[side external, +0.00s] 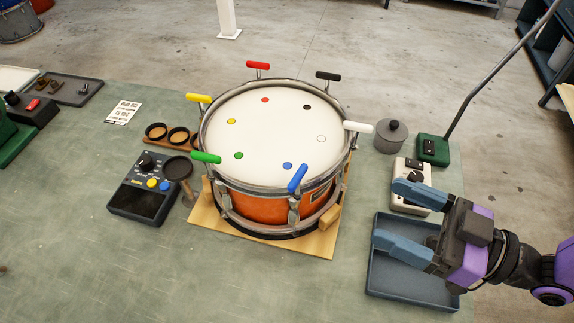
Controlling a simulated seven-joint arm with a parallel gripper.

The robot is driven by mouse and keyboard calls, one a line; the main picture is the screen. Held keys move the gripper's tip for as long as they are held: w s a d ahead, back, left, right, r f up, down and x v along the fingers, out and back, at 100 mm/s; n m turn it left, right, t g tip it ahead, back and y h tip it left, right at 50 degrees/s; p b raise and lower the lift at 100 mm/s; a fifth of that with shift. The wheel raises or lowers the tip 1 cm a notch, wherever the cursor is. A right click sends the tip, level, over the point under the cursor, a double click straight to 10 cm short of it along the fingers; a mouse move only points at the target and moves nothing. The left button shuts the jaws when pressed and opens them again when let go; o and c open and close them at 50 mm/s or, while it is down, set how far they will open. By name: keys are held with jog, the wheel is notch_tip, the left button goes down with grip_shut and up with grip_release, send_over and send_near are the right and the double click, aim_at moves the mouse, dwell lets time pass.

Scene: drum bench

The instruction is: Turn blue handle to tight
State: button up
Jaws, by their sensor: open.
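The blue handle (298,178) sticks out at the near right rim of the drum (272,120), close to the blue dot on the white drumhead. It slants up and to the right in the picture. The drum has an orange shell and stands on a wooden base (205,226). My gripper (385,213) is open and empty, with light blue fingers pointing left toward the drum. It is to the right of the blue handle, apart from it, over the area of the tray. The markings for tight cannot be made out.
Green (206,157), yellow (198,98), red (258,65), black (327,76) and white (357,127) handles ring the drum. A grey tray (400,292) lies below my gripper. A lidded grey pot (391,136) and a green lamp base (433,150) stand right. A control box (143,188) stands left.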

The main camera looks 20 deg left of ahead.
aim_at(302, 176)
jog(key=x, duration=1.1)
jog(key=f+x, duration=0.1)
jog(key=x, duration=0.5)
jog(key=shift+w+a, duration=0.15)
jog(key=c, duration=1)
